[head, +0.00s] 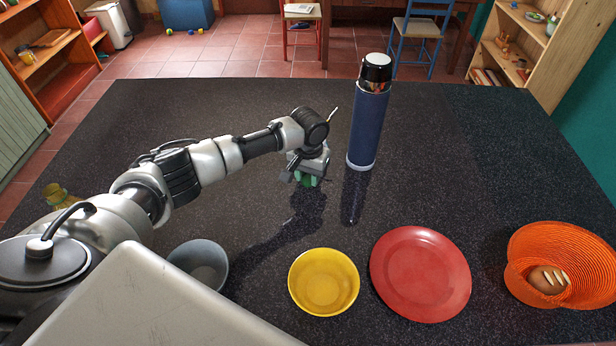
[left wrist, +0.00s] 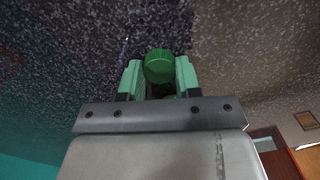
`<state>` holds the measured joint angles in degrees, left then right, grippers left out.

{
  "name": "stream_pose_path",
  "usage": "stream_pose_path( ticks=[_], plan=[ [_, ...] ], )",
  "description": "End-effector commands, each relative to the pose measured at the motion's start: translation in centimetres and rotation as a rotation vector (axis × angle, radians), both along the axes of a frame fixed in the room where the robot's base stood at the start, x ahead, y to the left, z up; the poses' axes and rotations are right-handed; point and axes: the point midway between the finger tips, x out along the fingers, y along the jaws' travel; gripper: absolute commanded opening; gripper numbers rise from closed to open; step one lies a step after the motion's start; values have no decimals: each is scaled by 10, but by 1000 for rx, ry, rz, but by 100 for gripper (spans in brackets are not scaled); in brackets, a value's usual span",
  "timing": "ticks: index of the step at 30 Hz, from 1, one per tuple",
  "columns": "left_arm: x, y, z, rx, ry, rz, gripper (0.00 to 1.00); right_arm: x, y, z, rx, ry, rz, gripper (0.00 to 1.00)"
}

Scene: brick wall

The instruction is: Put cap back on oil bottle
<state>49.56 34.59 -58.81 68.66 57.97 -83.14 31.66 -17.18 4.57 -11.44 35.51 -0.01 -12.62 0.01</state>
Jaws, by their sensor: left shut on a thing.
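My left gripper (head: 309,180) is over the middle of the dark table, just left of a blue flask. In the left wrist view its pale green fingers (left wrist: 159,74) are shut on a round green cap (left wrist: 159,64). The cap has a ridged side, and the gripper hides most of it in the head view. A yellowish glass bottle (head: 60,195), which looks like the oil bottle, is at the table's left side. My left arm partly hides it, and I cannot clearly see its mouth. My right gripper is not in view.
The blue flask (head: 367,125) stands upright close to the gripper. A grey bowl (head: 200,256), yellow bowl (head: 323,283), red plate (head: 420,274) and orange basket (head: 524,250) with bread (head: 548,280) line the front of the dark table (head: 230,110). The table's back left is clear.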

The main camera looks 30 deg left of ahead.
Motion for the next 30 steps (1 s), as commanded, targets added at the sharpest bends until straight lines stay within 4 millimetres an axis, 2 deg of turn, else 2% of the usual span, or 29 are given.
stream_pose_path(
  ticks=[5,11,12,21,27,30],
  plan=[
    [1,0,9,-2,-2,-1,11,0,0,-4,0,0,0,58],
    [1,0,42,-1,-6,0,11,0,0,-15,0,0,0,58],
    [-3,-13,45,-5,-3,-6,11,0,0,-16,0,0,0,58],
    [-22,-72,83,-3,-5,-5,11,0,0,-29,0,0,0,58],
    [-31,-98,100,-3,-3,-2,11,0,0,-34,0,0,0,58],
    [-33,-105,105,-3,-2,-1,11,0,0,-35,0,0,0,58]
  ],
)
